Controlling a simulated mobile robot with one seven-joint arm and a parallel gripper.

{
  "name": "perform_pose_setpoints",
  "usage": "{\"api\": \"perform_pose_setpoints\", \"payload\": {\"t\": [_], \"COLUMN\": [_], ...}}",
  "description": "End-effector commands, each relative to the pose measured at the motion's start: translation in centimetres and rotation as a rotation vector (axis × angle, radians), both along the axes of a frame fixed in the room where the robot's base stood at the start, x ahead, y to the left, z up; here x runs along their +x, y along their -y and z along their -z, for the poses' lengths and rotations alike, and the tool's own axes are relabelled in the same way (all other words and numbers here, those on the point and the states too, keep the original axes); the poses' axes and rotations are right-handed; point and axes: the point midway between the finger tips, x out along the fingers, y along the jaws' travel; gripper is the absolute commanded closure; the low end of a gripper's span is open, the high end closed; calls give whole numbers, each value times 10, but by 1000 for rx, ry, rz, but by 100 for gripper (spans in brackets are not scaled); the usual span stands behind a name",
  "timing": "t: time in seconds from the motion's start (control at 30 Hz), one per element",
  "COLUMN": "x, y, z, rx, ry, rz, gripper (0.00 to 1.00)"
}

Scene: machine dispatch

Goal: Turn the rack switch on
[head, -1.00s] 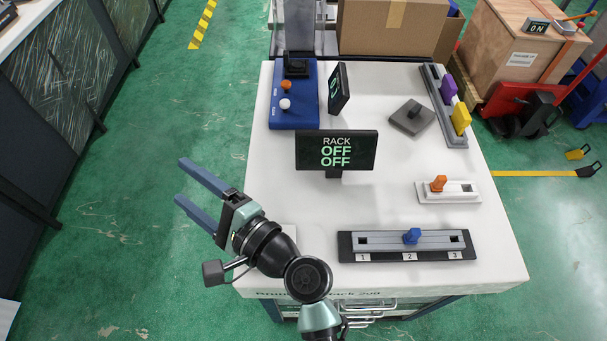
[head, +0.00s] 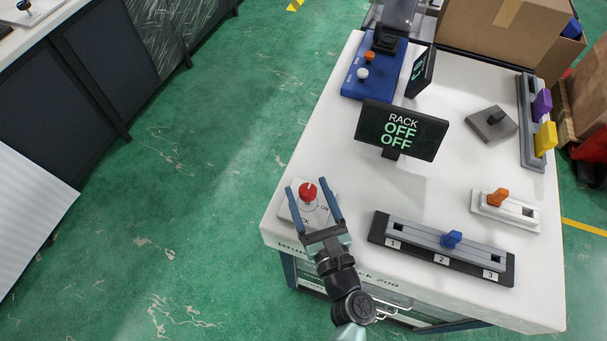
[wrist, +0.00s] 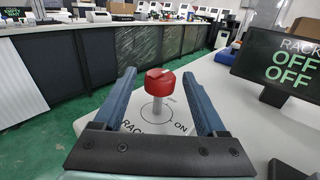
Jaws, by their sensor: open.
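The rack switch is a red knob (head: 308,191) on a white plate (head: 290,214) at the table's near left corner. In the wrist view the red knob (wrist: 160,82) stands on a pale stem, with "RACK" and "ON" printed around a circle on its plate. My gripper (head: 315,187) is open, with its two blue fingers on either side of the knob; it also shows in the wrist view (wrist: 160,95). I see gaps between fingers and knob there. The dark display (head: 402,131) reads "RACK OFF OFF".
A slider bar (head: 440,246) with a blue knob lies right of my gripper. Green floor is free to the left.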

Motion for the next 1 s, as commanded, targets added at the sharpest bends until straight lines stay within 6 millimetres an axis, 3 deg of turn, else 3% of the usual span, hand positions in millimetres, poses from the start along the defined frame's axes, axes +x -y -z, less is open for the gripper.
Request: {"api": "perform_pose_setpoints", "payload": {"t": [0.23, 0.63, 1.0], "x": [31, 37, 37], "y": [-12, -14, -14], "z": [0, 0, 0], "rx": [0, -1, -2], "ry": [1, 0, 1], "rz": [-1, -1, -1], "gripper": [26, 26, 93]}}
